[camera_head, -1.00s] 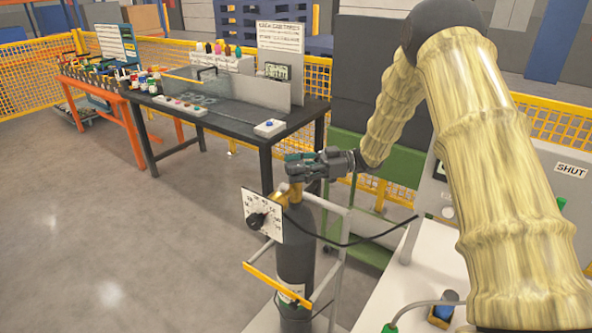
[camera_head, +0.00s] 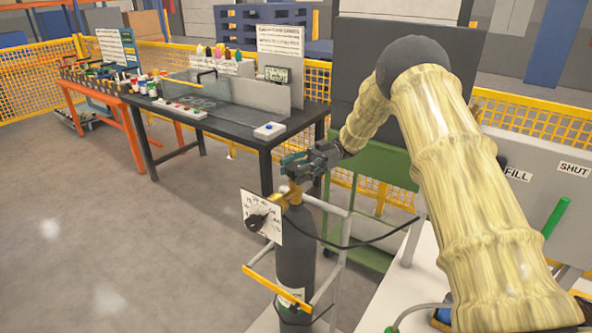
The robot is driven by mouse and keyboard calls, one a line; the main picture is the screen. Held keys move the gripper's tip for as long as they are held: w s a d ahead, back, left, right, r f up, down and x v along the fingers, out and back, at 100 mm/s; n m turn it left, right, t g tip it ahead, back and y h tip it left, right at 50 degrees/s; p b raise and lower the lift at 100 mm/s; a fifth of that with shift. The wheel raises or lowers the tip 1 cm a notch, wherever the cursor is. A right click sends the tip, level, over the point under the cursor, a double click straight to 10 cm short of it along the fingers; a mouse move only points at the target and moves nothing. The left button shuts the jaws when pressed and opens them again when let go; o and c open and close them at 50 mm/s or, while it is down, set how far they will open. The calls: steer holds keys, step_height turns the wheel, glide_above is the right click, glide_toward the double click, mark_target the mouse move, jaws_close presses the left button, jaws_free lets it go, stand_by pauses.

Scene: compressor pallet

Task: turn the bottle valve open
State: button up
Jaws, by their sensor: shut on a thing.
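A dark gas bottle (camera_head: 294,258) stands upright in a grey frame with an orange bar across it. Its brass valve (camera_head: 292,195) is at the top. A white dial plate (camera_head: 262,217) with a black knob or pointer is fixed beside the valve. My gripper (camera_head: 289,170) is at the bottle's top, shut on the valve's handwheel, which is mostly hidden by the fingers. My arm reaches in from the right.
A black hose (camera_head: 365,243) runs from the bottle to the right. A white bench (camera_head: 400,292) stands at the right, with a grey panel (camera_head: 540,195) labelled FILL and SHUT. A dark workbench (camera_head: 235,125) is behind. The floor at left is clear.

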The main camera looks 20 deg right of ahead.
steer(key=o, duration=1)
steer(key=shift+d, duration=0.1)
steer(key=shift+v, duration=3.75)
